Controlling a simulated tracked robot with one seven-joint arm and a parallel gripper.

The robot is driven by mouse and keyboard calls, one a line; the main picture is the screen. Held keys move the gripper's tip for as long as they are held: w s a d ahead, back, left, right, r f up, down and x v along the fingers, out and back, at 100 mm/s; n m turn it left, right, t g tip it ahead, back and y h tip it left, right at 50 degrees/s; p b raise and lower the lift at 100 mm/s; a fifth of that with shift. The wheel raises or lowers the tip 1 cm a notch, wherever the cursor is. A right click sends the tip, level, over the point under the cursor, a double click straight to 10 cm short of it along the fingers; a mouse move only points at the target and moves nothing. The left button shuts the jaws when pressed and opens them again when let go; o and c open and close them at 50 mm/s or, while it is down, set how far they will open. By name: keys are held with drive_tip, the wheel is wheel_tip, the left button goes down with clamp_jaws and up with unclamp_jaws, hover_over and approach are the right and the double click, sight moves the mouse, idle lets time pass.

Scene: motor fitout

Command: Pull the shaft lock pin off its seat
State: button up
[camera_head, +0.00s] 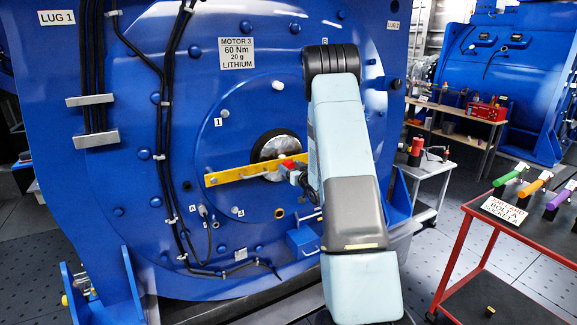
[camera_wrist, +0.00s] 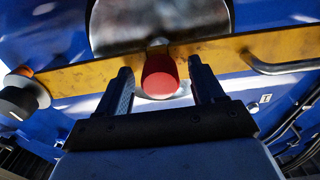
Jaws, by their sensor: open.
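The shaft lock pin shows as a red round head in the wrist view (camera_wrist: 160,78), and as a small red spot in the head view (camera_head: 287,164). It stands out from the yellow bar (camera_wrist: 90,75) that crosses in front of the shaft end; the bar also shows in the head view (camera_head: 236,175). My gripper (camera_wrist: 160,68) is open, with one finger on each side of the red head. A gap shows between each finger and the head. The pin's seat is hidden behind the head.
The blue motor face (camera_head: 245,110) fills the left and middle, with black cables (camera_head: 165,130) running down it. The bar has a handle (camera_wrist: 285,67) and a dark knob (camera_wrist: 20,95). A red-framed cart (camera_head: 462,255) with coloured-handled tools stands at right.

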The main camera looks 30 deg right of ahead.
drive_tip(key=shift+c, duration=0.3)
idle(0.6)
clamp_jaws()
idle(0.5)
drive_tip(key=shift+s, duration=0.2)
drive_tip(key=shift+s+d, duration=0.15)
drive_tip(key=shift+s, duration=2.65)
drive_tip(key=shift+s, duration=0.2)
drive_tip(key=shift+s, duration=0.55)
drive_tip(key=shift+s, duration=0.1)
